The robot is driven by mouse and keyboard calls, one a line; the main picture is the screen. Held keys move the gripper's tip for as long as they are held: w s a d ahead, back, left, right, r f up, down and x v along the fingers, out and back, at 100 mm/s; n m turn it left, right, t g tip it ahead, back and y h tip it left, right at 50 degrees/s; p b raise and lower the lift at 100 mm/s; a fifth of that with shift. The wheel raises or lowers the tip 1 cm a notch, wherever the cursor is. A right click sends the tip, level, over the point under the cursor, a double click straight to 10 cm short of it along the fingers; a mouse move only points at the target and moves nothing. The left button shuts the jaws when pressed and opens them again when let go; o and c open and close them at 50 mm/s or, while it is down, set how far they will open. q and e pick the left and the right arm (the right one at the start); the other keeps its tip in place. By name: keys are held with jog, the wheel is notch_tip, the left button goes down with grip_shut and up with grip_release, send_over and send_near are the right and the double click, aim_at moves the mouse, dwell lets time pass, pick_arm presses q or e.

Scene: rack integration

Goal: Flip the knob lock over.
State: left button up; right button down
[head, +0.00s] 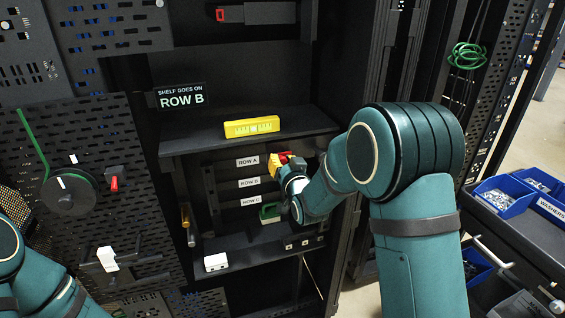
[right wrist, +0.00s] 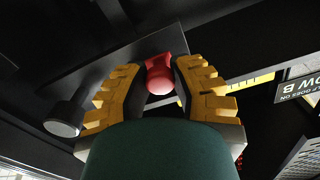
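The red knob (right wrist: 159,76) of the knob lock shows in the right wrist view, between the two yellow fingers of my right gripper (right wrist: 161,70). The dark finger pads sit close against both its sides, with no clear gap. In the head view the right gripper (head: 277,164) is at the right side of the rack bay, by the ROW A label. Only a little red (head: 284,157) shows there; the fingers and wrist hide the rest of the lock. My left arm comes in at the lower left, and its gripper is out of view.
A yellow level (head: 251,127) lies on the shelf (head: 215,141) just above the right gripper. Blue bins (head: 503,197) stand at right.

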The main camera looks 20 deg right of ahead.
jog(key=shift+f, duration=0.1)
jog(key=shift+d+b, duration=0.95)
jog(key=shift+d, duration=0.35)
jog(key=c, duration=0.7)
grip_release()
jog(key=shift+d, duration=0.15)
jog(key=shift+c, duration=0.2)
jog(key=s, duration=1.2)
jog(key=shift+d, duration=0.1)
